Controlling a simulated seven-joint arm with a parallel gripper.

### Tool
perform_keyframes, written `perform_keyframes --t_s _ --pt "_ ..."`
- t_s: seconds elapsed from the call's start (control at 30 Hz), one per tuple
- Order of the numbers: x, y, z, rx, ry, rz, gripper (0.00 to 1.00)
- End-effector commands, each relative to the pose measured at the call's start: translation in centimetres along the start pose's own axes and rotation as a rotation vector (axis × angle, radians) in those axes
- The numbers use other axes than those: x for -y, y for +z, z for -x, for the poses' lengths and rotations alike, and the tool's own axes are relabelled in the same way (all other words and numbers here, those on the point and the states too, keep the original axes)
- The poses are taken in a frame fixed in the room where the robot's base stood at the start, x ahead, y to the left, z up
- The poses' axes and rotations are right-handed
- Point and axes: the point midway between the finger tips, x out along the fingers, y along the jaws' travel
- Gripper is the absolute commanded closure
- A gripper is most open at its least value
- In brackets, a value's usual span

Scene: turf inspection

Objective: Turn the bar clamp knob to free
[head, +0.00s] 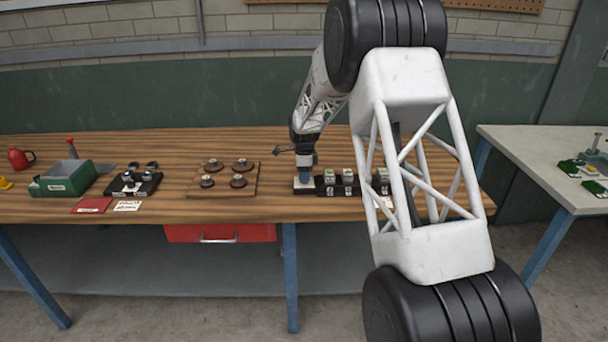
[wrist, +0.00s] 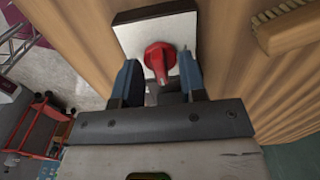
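A red knob (wrist: 160,62) with a raised grip sits on a pale square plate (wrist: 128,36) with a dark edge, in the upper middle of the wrist view. My gripper (wrist: 159,66) is open, with one blue-grey finger on each side of the knob. The knob's near end lies between the fingertips, and I cannot tell whether either finger touches it. In the head view my gripper (head: 304,172) points down over the pale plate (head: 303,188) at the left end of a dark strip. The knob is hidden there. I cannot read any marking for free.
Right of the plate, the dark strip (head: 325,187) carries several small blocks. A wooden board (head: 223,192) with several dark round pieces lies to the left. Further left are a black fixture (head: 133,186) and a green box (head: 64,178). Bare bench shows between them.

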Motion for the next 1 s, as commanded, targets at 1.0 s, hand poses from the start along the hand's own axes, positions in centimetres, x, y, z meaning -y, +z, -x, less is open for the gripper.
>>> perform_keyframes --t_s 1.0 --pt "0.0 -0.03 0.12 0.0 -0.001 0.168 1.0"
